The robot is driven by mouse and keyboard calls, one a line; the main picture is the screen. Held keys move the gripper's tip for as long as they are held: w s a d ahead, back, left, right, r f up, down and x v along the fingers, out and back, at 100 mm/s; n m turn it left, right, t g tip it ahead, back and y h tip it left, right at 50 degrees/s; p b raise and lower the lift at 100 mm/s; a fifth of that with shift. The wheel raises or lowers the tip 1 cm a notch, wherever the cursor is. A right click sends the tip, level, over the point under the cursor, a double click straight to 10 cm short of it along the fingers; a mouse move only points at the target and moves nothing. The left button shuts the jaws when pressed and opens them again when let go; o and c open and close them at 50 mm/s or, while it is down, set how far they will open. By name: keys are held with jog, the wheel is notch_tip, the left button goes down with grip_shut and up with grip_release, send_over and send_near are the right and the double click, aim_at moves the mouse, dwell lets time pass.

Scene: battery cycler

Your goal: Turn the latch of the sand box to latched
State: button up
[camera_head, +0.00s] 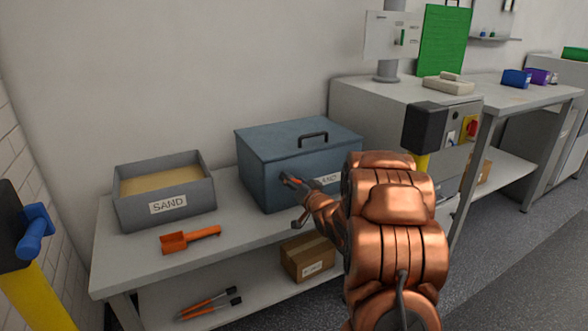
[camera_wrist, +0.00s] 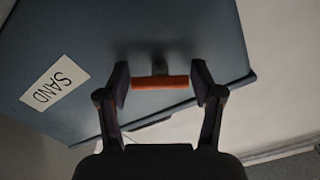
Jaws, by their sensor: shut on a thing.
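The closed blue-grey sand box (camera_head: 268,172) stands on the bench, its lid down with a dark handle on top. Its latch (camera_head: 291,181) is a small orange bar on the front face, left of the SAND label, partly covered by my gripper. My gripper (camera_head: 297,187) is at the front face, shut on the latch. In the wrist view the orange latch (camera_wrist: 160,82) lies crosswise between the two dark fingers of my gripper (camera_wrist: 162,84), near the lid edge. The tilted SAND label (camera_wrist: 54,85) is at the left there.
An open grey sand tray (camera_head: 125,211) and an orange scoop (camera_head: 190,238) are left of the box on the bench. A cardboard box (camera_head: 307,257) and orange-handled tools (camera_head: 209,303) lie on the lower shelf. A yellow post with a dark top (camera_head: 424,128) stands right of the box.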

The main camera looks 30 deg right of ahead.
jog(key=m+p, duration=0.1)
jog(key=p, duration=0.1)
jog(key=m+p, duration=0.2)
jog(key=p, duration=0.1)
jog(key=shift+r+m+p, duration=0.3)
jog(key=shift+p, duration=0.05)
jog(key=m+p, duration=0.2)
jog(key=shift+f+m+p, duration=0.1)
jog(key=shift+m+p, duration=0.25)
jog(key=shift+m, duration=0.05)
jog(key=m, duration=0.1)
jog(key=m+p, duration=0.1)
jog(key=m, duration=0.3)
jog(key=shift+f+p, duration=0.25)
jog(key=shift+p, duration=0.15)
jog(key=shift+m, duration=0.4)
jog(key=o, duration=1.2)
jog(key=shift+c, duration=0.2)
jog(key=s+a, duration=0.1)
jog(key=s, duration=1.1)
